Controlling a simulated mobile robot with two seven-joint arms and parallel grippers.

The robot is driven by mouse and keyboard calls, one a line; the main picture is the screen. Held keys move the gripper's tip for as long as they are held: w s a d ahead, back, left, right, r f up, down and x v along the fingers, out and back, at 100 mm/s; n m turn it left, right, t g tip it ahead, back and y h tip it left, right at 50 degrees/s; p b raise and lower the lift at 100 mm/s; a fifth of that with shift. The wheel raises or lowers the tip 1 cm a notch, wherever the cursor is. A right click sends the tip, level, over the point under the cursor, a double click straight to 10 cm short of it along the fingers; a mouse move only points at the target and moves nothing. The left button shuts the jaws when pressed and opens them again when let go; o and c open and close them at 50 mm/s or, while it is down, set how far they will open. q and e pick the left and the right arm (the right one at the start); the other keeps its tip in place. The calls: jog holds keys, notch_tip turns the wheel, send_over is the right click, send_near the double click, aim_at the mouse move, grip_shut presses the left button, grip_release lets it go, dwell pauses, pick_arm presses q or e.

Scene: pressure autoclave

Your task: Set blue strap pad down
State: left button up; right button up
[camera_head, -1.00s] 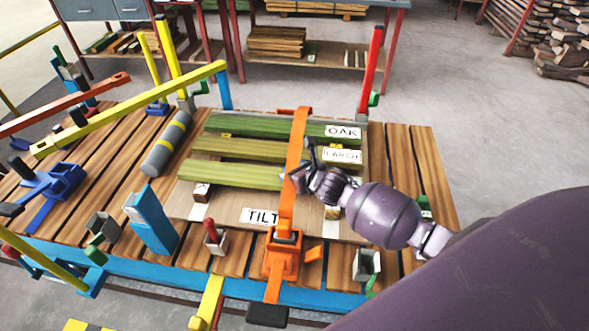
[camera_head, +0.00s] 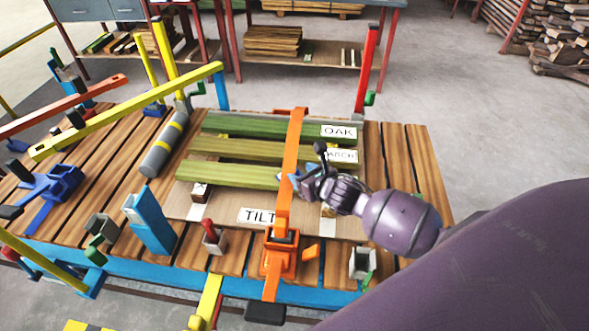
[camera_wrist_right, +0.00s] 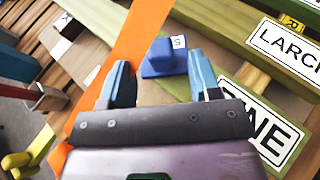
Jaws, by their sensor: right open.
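The blue strap pad (camera_wrist_right: 163,58) is a small blue block with a raised stub and a pale tag marked "S". In the right wrist view it sits on or against a green board (camera_wrist_right: 225,38), beside the orange strap (camera_wrist_right: 135,45). My right gripper (camera_wrist_right: 160,72) is open, with its two blue fingers apart on either side of the pad's near end. I cannot tell whether they touch it. In the head view the right gripper (camera_head: 303,182) is just right of the orange strap (camera_head: 292,150), and the pad is not clearly visible. My left gripper is not in view.
Green boards marked OAK (camera_head: 338,132) and LARCH lie on the panel marked TILT (camera_head: 258,216). The orange ratchet (camera_head: 280,255) is at the cart's front edge. A red post (camera_head: 367,70) stands behind, and yellow and orange bars (camera_head: 130,108) cross the left side.

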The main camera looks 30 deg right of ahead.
jog(key=v, duration=0.6)
jog(key=shift+s+p, duration=0.2)
jog(key=shift+p, duration=0.15)
